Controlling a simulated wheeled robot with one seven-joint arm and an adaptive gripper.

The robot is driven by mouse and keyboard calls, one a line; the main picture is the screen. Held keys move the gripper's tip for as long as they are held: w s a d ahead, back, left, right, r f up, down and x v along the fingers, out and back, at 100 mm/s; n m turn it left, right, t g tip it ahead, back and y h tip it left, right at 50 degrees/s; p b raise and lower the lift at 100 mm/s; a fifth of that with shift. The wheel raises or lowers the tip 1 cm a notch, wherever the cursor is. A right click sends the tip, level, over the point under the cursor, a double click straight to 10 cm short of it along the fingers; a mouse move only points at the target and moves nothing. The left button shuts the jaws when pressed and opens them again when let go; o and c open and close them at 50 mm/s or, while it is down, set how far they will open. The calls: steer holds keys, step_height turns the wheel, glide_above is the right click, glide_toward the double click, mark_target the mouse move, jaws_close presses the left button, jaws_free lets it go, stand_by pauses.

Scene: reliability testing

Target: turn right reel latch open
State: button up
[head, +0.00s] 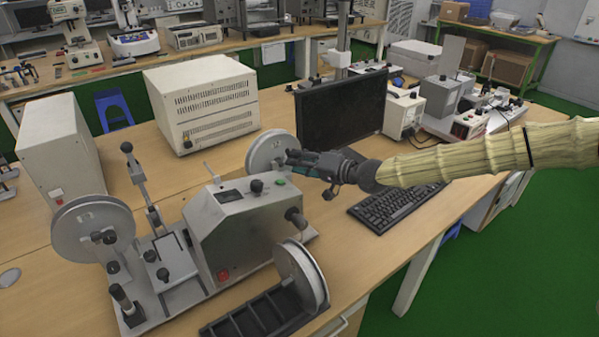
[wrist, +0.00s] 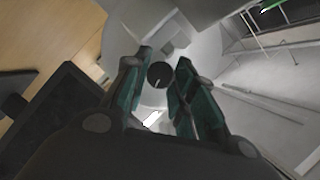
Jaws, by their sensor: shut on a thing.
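The right reel (head: 262,151), a pale grey disc, stands at the back right of the grey machine (head: 240,225). My gripper (head: 291,157) reaches in from the right in front of this reel and hides much of its hub in the head view. In the wrist view, my gripper's (wrist: 157,78) two teal-lined fingers close around a dark round latch knob (wrist: 159,74) at the reel's hub, with the pale reel face behind it. The latch's own angle cannot be told; its knob shows only a small pale mark.
The machine carries a left reel (head: 78,240) and a lever (head: 135,170). A spare reel (head: 309,275) sits in a black rack (head: 240,325) at the front. A monitor (head: 340,110) stands close behind my gripper. A keyboard (head: 395,205) lies below my arm.

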steer(key=shift+f+m+y+b, duration=0.25)
steer(key=shift+m+y+b, duration=0.45)
steer(key=shift+m+b, duration=1.15)
steer(key=shift+r+b, duration=0.1)
steer(key=shift+b, duration=0.3)
steer(key=o, duration=1)
steer(key=shift+o, duration=0.2)
steer(key=shift+r+n+p, duration=0.15)
steer(key=shift+n+p, duration=0.1)
steer(key=shift+p, duration=0.1)
